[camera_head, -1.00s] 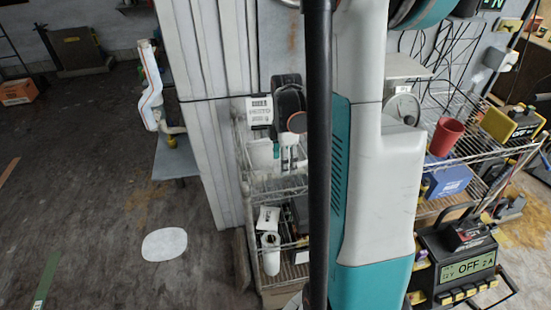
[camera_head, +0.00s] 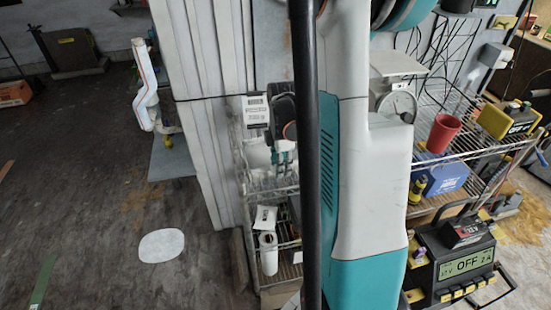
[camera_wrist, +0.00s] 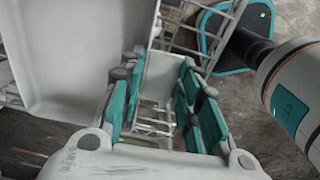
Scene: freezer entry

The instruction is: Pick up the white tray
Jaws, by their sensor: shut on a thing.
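The white tray (camera_wrist: 75,60) fills the upper left of the wrist view, with its raised rim running down beside my left-hand finger. My gripper (camera_wrist: 160,95) has teal fingers and is shut on the tray near its edge. The exact contact is partly hidden by the fingers. In the head view my gripper (camera_head: 284,160) is small, at the wire rack, with a pale surface that seems to be the tray (camera_head: 259,155) just left of it.
A wire rack (camera_head: 285,188) stands below my gripper, with a white roll (camera_head: 268,253) on its lower shelf. A right-hand shelf holds a red cup (camera_head: 443,133) and blue box (camera_head: 445,178). The floor at left is mostly open, with a white patch (camera_head: 161,245).

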